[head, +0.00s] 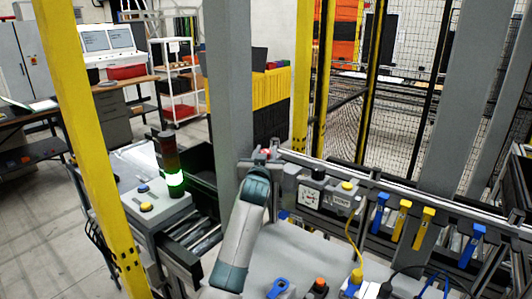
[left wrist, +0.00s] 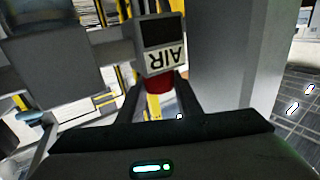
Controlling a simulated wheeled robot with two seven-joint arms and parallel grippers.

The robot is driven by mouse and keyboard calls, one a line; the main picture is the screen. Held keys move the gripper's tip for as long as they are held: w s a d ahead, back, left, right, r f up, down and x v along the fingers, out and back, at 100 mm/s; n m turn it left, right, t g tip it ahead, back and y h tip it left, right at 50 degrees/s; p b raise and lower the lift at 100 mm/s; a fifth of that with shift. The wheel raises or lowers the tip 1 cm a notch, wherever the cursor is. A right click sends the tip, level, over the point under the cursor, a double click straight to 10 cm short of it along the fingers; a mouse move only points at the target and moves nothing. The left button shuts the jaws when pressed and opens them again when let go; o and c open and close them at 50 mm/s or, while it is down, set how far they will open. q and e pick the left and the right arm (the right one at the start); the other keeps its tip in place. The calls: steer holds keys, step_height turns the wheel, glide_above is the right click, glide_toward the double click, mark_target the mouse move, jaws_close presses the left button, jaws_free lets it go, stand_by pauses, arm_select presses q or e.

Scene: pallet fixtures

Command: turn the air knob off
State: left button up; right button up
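The air knob (left wrist: 159,82) is red and sits just under a block with a white AIR label (left wrist: 162,62), which appears upside down in the left wrist view. In the head view the red knob (head: 265,153) shows at the end of the rail, beside the grey post. My left gripper (left wrist: 160,92) has its two dark fingers apart, one on each side of the knob. Thin gaps seem to show, but contact is hard to judge. In the head view my left gripper (head: 262,165) partly hides the knob. My right gripper is in neither view.
The grey post (head: 230,90) stands close to my left gripper. A gauge panel (head: 325,190) with a yellow knob is to its right, followed by blue and yellow handles (head: 402,220) along the rail. A lit green stack light (head: 174,178) stands at the left.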

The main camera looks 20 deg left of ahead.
arm_select(q)
steer(key=shift+h, duration=0.3)
steer(key=shift+a+r+m+h+p, duration=0.1)
steer(key=shift+a+m+h+p, duration=0.05)
steer(key=shift+m+h+p, duration=0.75)
steer(key=shift+m+h, duration=0.4)
steer(key=shift+h, duration=0.5)
steer(key=shift+m+h, duration=0.3)
steer(key=shift+h, duration=0.1)
steer(key=shift+f+m+h+b, duration=0.25)
steer(key=shift+m+h+b, duration=0.45)
steer(key=shift+h, duration=0.4)
steer(key=shift+m+g+h+b, duration=0.3)
steer(key=shift+m+h+b, duration=0.2)
steer(key=shift+h+b, duration=0.3)
steer(key=shift+r+m+h+b, duration=0.1)
steer(key=shift+m+h+b, duration=0.2)
